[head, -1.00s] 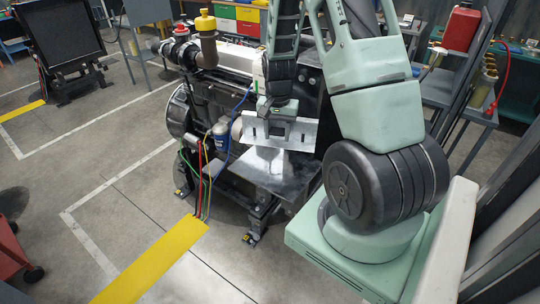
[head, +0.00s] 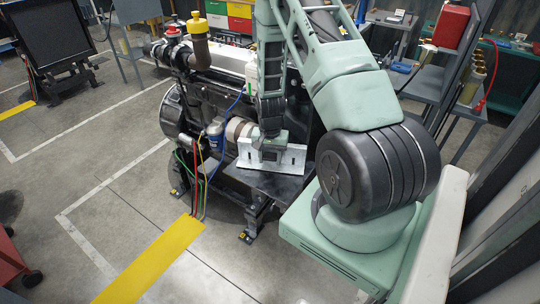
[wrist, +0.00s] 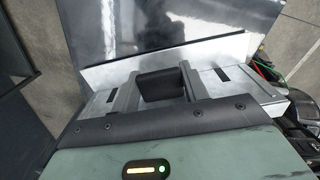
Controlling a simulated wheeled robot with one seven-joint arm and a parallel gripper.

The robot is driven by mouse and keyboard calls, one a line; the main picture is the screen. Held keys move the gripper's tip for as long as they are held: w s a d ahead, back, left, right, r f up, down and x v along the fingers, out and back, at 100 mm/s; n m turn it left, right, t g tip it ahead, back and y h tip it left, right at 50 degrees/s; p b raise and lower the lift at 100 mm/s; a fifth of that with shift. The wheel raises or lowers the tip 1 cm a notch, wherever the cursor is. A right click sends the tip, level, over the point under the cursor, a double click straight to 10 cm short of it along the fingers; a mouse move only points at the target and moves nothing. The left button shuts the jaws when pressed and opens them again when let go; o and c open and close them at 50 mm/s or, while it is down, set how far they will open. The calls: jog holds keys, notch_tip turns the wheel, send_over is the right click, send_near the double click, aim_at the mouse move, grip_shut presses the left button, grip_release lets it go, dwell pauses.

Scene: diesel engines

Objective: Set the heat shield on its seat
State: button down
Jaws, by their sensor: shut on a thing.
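The heat shield is a pale metal plate with slots (head: 292,160). My gripper (head: 269,150) comes down from above and is shut on the shield. In the wrist view, the two fingers of my gripper (wrist: 158,88) close on a black block at the middle of the shield (wrist: 225,75), with the dark shelf (wrist: 150,25) beyond it. I cannot tell whether the shield's lower edge touches the shelf. I cannot make out its seat clearly.
The diesel engine (head: 190,92) stands just behind the shield. A blue and white filter (head: 215,138) and a tan cylinder (head: 240,130) are close to the shield's left. Coloured hoses (head: 200,175) hang further left. The floor in front is clear, with a yellow strip (head: 150,262).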

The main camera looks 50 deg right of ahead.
jog(key=shift+f, duration=0.2)
jog(key=shift+f, duration=0.15)
jog(key=c, duration=0.7)
grip_release()
jog(key=shift+c, duration=0.2)
jog(key=shift+r, duration=0.2)
